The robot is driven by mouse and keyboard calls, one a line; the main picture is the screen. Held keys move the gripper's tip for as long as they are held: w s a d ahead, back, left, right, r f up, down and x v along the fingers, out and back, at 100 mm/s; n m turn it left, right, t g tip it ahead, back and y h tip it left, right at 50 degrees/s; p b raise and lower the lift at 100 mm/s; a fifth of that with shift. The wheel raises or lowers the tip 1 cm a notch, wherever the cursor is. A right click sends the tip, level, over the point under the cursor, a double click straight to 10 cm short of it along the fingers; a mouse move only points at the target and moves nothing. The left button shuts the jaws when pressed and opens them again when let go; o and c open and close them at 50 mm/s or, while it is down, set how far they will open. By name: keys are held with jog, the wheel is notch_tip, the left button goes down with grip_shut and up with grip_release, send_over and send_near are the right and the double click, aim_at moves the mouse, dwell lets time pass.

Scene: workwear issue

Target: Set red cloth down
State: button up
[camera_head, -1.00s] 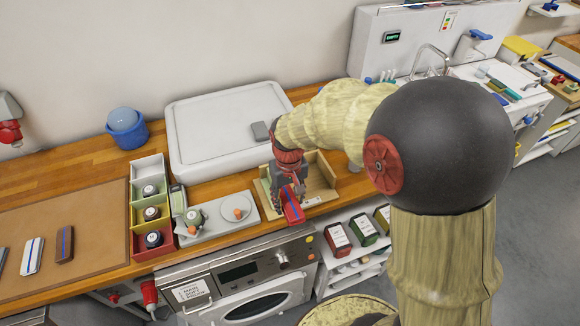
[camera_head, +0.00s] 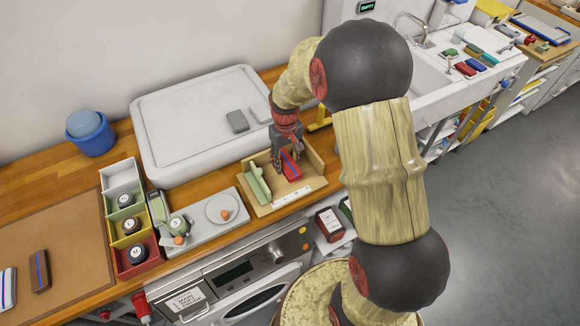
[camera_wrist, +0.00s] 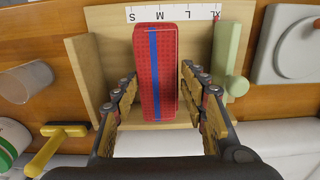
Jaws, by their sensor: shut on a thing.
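The red cloth (camera_head: 291,167), a folded block with a blue stripe, is between the fingers of my gripper (camera_head: 285,168). The wrist view shows the cloth (camera_wrist: 166,75) long-side on, with the finger pads of my gripper (camera_wrist: 160,95) on either side of it. It is inside the wooden sizing tray (camera_head: 313,180), over its floor. I cannot tell whether its underside touches the floor. The tray's front strip (camera_wrist: 205,12) carries size letters. A pale green piece (camera_head: 260,184) stands along the tray's left side, apart from the cloth; it also shows in the wrist view (camera_wrist: 229,58).
A scale with a round plate (camera_head: 222,209) and a rack of coloured bins (camera_head: 122,172) stand left of the tray. A big white lidded box (camera_head: 190,120) is behind. A yellow-handled tool (camera_wrist: 50,150) and a clear cup (camera_wrist: 25,82) lie beside the tray.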

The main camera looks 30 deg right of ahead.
aim_at(290, 158)
jog(key=shift+w+d+f, duration=0.3)
jog(key=shift+d+f, duration=0.2)
jog(key=shift+f, duration=0.15)
jog(key=shift+w+d+f, duration=0.25)
jog(key=shift+d+f, duration=0.2)
jog(key=shift+f, duration=0.15)
jog(key=shift+w+d+f+b, duration=0.1)
jog(key=shift+f+b, duration=0.1)
jog(key=shift+f, duration=0.7)
jog(key=shift+d+f+b, duration=0.1)
jog(key=shift+f+b, duration=0.05)
jog(key=shift+f, duration=0.7)
jog(key=shift+f, duration=0.2)
jog(key=o, duration=1.1)
jog(key=shift+o, duration=0.2)
jog(key=shift+r, duration=0.2)
